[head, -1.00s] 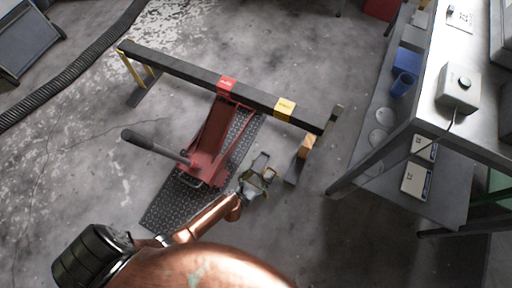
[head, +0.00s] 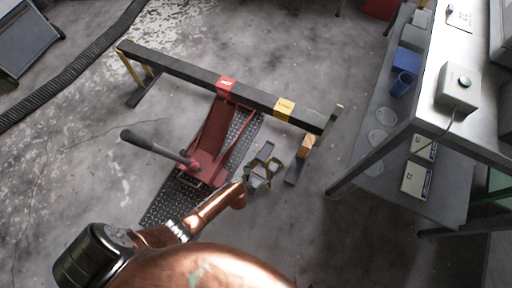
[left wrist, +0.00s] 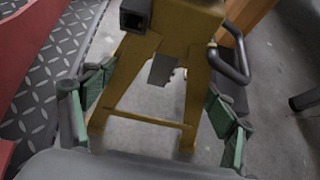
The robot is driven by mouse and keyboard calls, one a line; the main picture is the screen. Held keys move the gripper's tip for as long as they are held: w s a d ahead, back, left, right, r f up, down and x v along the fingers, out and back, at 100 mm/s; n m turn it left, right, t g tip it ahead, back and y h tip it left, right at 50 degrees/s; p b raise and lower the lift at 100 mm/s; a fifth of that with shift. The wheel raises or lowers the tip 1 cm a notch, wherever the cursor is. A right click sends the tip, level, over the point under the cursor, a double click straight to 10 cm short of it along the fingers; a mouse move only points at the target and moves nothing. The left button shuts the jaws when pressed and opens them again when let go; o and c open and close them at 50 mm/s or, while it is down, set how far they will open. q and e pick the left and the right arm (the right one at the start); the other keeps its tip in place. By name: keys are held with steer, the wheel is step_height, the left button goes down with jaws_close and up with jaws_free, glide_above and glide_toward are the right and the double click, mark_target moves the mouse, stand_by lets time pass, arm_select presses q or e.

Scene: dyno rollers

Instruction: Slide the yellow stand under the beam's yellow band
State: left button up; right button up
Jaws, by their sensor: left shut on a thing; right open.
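The yellow stand (left wrist: 195,100) fills the middle of the left wrist view, upright, with splayed legs and a crossbar, on or just above the floor. My left gripper (left wrist: 155,108) has its green-padded fingers on either side of it and is shut on it. In the head view the left gripper (head: 264,166) is low in front of the dark beam (head: 185,70), and the stand is mostly hidden by it. The beam's yellow band (head: 284,106) is farther away, up and slightly right of the gripper. My right gripper is out of view.
A red jack (head: 212,145) on a tread-plate mat (head: 165,205) stands close left of the gripper, its handle (head: 150,145) pointing left. A beam support (head: 306,146) stands to the right. Bare floor lies between gripper and band. A workbench (head: 440,130) is at right.

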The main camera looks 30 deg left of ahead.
arm_select(q)
steer(key=shift+w, duration=0.15)
steer(key=shift+w+a+b, duration=0.2)
steer(key=shift+w+b, duration=0.2)
steer(key=shift+w, duration=2.25)
steer(key=shift+w+a+b, duration=0.15)
steer(key=shift+w+b, duration=0.2)
steer(key=shift+w, duration=1.05)
steer(key=shift+w+a+b, duration=0.1)
steer(key=shift+w+b, duration=0.2)
steer(key=shift+w, duration=1.05)
steer(key=shift+c, duration=0.2)
arm_select(e)
steer(key=shift+s+f, duration=0.25)
steer(key=shift+f, duration=0.4)
steer(key=shift+s+f, duration=0.2)
steer(key=shift+f, duration=0.45)
arm_select(q)
steer(key=shift+w, duration=0.1)
